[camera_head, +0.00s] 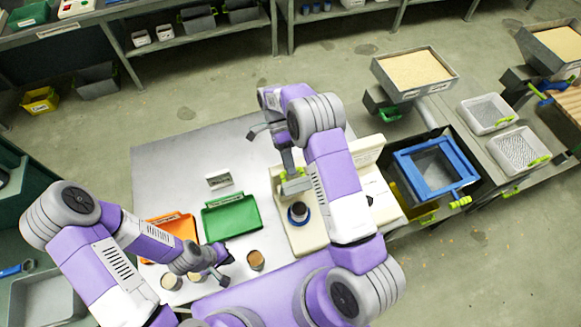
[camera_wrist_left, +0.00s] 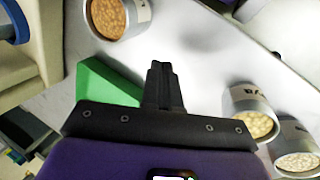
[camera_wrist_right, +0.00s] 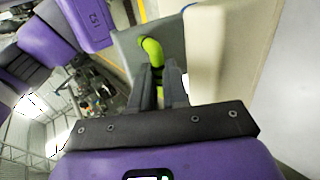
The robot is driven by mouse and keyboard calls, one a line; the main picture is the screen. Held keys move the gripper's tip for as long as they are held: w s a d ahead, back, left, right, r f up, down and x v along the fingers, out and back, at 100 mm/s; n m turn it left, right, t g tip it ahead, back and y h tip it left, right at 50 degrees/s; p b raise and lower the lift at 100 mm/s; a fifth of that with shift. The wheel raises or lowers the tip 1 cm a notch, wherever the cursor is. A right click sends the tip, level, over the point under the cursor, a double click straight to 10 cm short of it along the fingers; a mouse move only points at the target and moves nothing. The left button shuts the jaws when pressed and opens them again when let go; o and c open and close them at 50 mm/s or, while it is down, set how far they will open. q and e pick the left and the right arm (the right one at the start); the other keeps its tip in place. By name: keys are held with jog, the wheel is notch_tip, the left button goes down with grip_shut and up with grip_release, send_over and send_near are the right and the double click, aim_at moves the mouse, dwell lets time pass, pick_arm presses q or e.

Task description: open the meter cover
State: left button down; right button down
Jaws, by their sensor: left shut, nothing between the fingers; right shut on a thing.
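The cream meter (camera_head: 312,238) stands on the right part of the white table. A dark-rimmed cup (camera_head: 298,213) sits at its front. A bright green handle (camera_wrist_right: 152,48) shows in the right wrist view, beside a grey panel (camera_wrist_right: 128,45) and a cream wall (camera_wrist_right: 205,50). My right gripper (camera_wrist_right: 163,75) is shut on the green handle, above the cup in the head view. How far the meter cover stands open is hard to tell, since my right arm hides part of it. My left gripper (camera_head: 222,275) is shut and empty, low over the table near the small cups.
A green tray (camera_head: 232,217) and an orange tray (camera_head: 172,228) lie left of the meter. Several small filled cups stand near my left gripper, one (camera_head: 256,260) to its right. A blue-framed box (camera_head: 432,168) and hoppers stand beyond the table's right edge. The table's back left is clear.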

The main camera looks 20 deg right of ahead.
jog(key=shift+s+f, duration=0.1)
jog(key=shift+f, duration=0.4)
jog(key=c, duration=1.1)
grip_release()
jog(key=shift+d+r, duration=0.1)
pick_arm(q)
jog(key=shift+s, duration=0.1)
pick_arm(e)
jog(key=shift+r, duration=0.2)
